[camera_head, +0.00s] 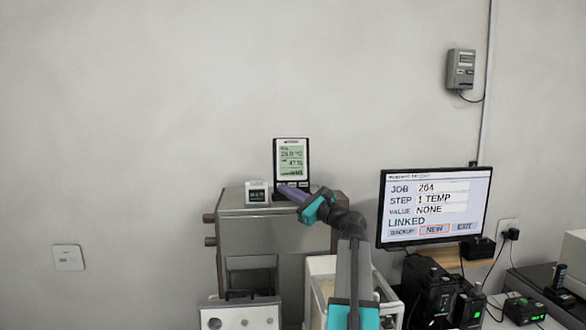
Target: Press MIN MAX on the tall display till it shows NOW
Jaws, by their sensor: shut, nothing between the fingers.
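The tall display (291,160) is a black-framed unit with a greenish screen, standing upright on top of a grey metal cabinet (240,207). Its screen shows a small word at the top left, too small to read surely, above a temperature and a humidity figure. My gripper (284,188) is shut and empty, reaching in from the lower right. Its tips are at the lower edge of the display and cover part of it. I cannot tell whether they touch it. The MIN MAX button is not visible to me.
A small white display (257,192) stands just left of the tall one. A monitor (435,207) at the right reads JOB 264, STEP 1 TEMP, VALUE NONE, LINKED. A grey box (461,69) hangs on the wall. Black devices (440,296) stand below the monitor.

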